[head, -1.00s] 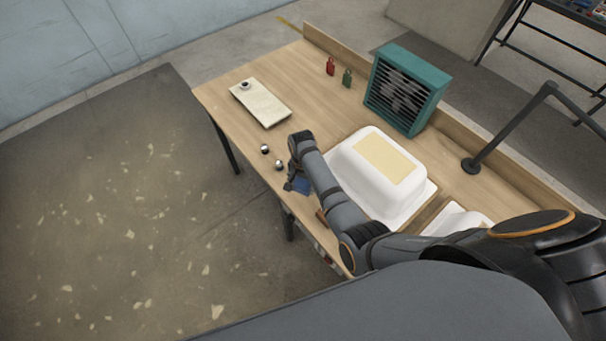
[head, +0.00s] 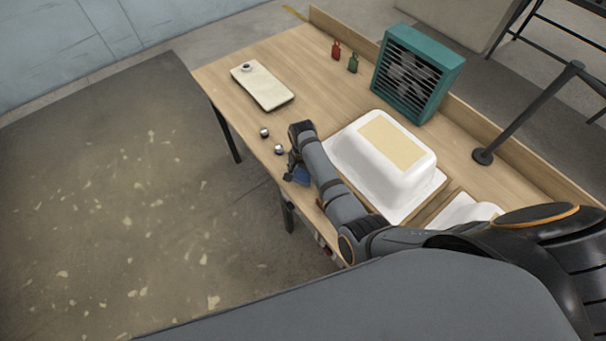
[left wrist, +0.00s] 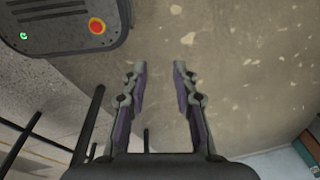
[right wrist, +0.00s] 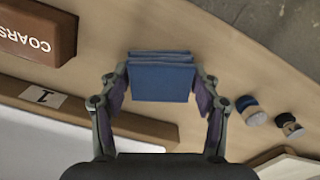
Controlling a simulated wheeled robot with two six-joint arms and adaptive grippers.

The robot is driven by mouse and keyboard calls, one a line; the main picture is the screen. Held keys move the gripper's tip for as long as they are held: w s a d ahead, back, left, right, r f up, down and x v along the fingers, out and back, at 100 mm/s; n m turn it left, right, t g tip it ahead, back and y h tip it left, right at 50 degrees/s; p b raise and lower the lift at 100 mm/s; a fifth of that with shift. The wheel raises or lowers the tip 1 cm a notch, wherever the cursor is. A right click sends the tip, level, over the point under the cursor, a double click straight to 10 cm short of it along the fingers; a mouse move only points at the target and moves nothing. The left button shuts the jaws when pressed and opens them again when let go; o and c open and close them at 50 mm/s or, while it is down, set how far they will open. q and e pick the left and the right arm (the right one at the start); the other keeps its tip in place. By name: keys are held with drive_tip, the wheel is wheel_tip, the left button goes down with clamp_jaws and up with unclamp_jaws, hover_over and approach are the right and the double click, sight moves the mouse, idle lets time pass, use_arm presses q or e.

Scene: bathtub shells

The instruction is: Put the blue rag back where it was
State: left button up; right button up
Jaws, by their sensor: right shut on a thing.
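The blue rag (right wrist: 161,80) is a folded stack held between the fingers of my right gripper (right wrist: 160,95) in the right wrist view. In the head view the rag (head: 302,175) shows as a small blue patch at the near edge of the wooden table (head: 230,95), with my right gripper (head: 293,170) on it. I cannot tell whether the rag touches the table top. My left gripper (left wrist: 161,80) is open and empty, with bare floor beyond it.
A white tub shell (head: 385,155) with a tan patch is beside my right arm. Two small round knobs (head: 279,149) are near the gripper. A brown block marked COARS (right wrist: 40,30) and a card marked 1 (right wrist: 42,97) show in the right wrist view. A teal fan (head: 418,72) stands at the back.

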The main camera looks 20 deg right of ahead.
sight(303, 173)
drive_tip(key=o, duration=1.2)
drive_tip(key=shift+w+d+f, duration=0.1)
drive_tip(key=shift+w, duration=0.05)
drive_tip(key=shift+r+p, duration=0.3)
drive_tip(key=shift+r, duration=0.15)
wheel_tip(303, 173, up, 9)
drive_tip(key=p, duration=1)
drive_tip(key=shift+r, duration=0.2)
use_arm(q)
wheel_tip(303, 173, up, 10)
drive_tip(key=shift+s+a+f+b, duration=0.2)
drive_tip(key=shift+s+b, duration=0.2)
use_arm(e)
drive_tip(key=shift+r, duration=1.05)
